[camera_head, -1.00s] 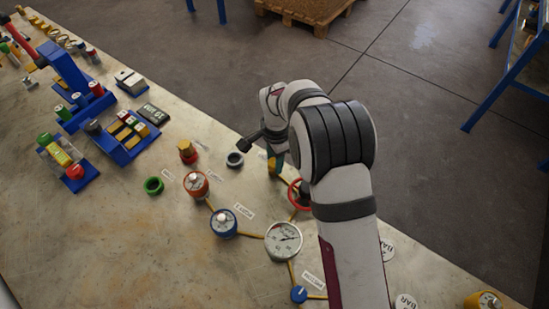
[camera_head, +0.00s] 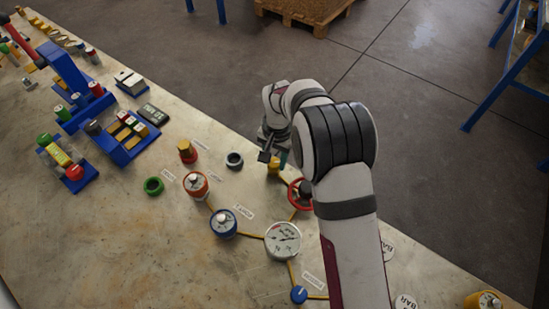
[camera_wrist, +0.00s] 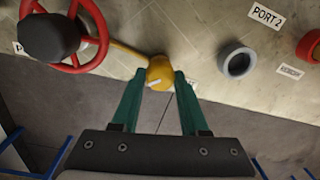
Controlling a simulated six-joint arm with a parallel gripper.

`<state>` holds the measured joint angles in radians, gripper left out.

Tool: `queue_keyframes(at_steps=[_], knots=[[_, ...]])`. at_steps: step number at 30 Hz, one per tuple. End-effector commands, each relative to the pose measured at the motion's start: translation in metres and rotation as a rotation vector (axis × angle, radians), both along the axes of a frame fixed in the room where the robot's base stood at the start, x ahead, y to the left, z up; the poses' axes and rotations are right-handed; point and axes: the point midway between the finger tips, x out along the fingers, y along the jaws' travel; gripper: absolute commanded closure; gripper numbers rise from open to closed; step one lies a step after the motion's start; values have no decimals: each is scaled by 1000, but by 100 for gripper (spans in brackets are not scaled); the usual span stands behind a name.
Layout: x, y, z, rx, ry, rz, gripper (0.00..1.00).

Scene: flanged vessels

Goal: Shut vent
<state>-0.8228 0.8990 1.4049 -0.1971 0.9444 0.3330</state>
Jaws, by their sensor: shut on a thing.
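A yellow knob (camera_wrist: 160,73) with a pale pointer mark sits at the end of a yellow pipe, low in the wrist view's bench area. It also shows in the head view (camera_head: 273,168), partly hidden by my wrist. My gripper (camera_wrist: 160,79) has its green fingers on either side of the knob and is shut on it. A label behind the right finger is mostly hidden, so I cannot read it. No other thing in view carries a readable vent label.
A red handwheel (camera_wrist: 62,40) with a dark hub stands close left of the knob in the wrist view. The gauge (camera_head: 283,240) and blue valve (camera_head: 223,223) stand nearer. The bench edge is close.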

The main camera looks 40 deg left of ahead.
Motion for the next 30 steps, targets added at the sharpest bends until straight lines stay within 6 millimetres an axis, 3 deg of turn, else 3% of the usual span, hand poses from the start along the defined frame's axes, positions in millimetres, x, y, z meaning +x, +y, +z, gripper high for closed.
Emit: queue_keyframes(at_steps=[18,30], knots=[[-1,0,0,0,4,567,100],[0,0,0,-1,5,824,100]])
